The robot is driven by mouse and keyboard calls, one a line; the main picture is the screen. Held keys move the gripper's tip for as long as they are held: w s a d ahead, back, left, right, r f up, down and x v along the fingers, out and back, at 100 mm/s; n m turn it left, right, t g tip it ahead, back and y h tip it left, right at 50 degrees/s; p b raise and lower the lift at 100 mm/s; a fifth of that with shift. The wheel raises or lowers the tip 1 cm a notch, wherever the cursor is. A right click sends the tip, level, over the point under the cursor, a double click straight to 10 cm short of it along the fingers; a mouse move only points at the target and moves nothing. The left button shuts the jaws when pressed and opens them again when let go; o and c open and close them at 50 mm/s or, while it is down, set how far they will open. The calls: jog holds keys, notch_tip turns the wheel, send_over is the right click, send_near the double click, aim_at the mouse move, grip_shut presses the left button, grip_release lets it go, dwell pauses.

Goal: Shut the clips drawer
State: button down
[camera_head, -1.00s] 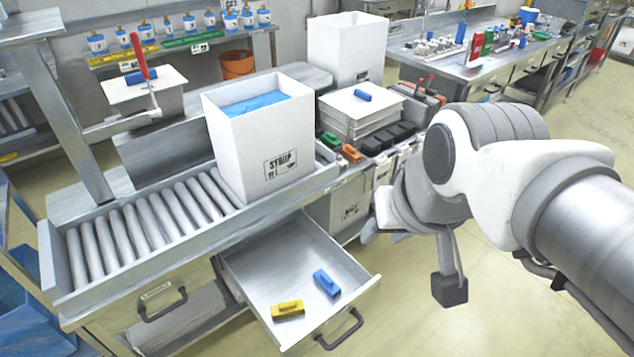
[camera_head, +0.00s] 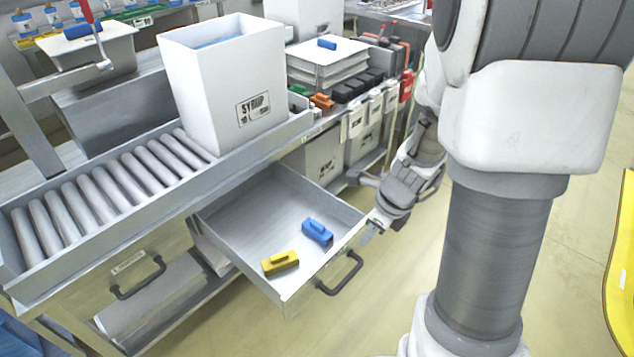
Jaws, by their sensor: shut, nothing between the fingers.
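The open drawer (camera_head: 237,216) sticks out from under the roller conveyor, at the centre of the head view. A yellow clip (camera_head: 280,263) and a blue clip (camera_head: 318,232) lie inside it near its front. A dark handle (camera_head: 340,273) is on its front panel. My gripper (camera_head: 369,234) is shut and empty, just right of the drawer's front right corner. It looks close to the front panel; I cannot tell whether it touches. The label on this drawer cannot be read.
A second drawer with a dark handle (camera_head: 138,278) is shut at the left. A white box marked SYRUP (camera_head: 213,100) stands on the roller conveyor (camera_head: 100,193). Bins (camera_head: 322,155) stand under the bench at the back. The floor in front of the open drawer is clear.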

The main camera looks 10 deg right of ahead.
notch_tip(320, 180, down, 3)
jog(key=m, duration=0.2)
jog(key=b, duration=0.6)
send_near(344, 251)
jog(key=f, duration=0.1)
jog(key=s+a+f, duration=0.1)
jog(key=f, duration=0.1)
jog(key=s+f, duration=0.1)
jog(key=f, duration=0.1)
jog(key=shift+s+a, duration=0.25)
jog(key=shift+a, duration=0.1)
jog(key=shift+w+a, duration=0.45)
jog(key=shift+w, duration=0.2)
jog(key=shift+r, duration=0.1)
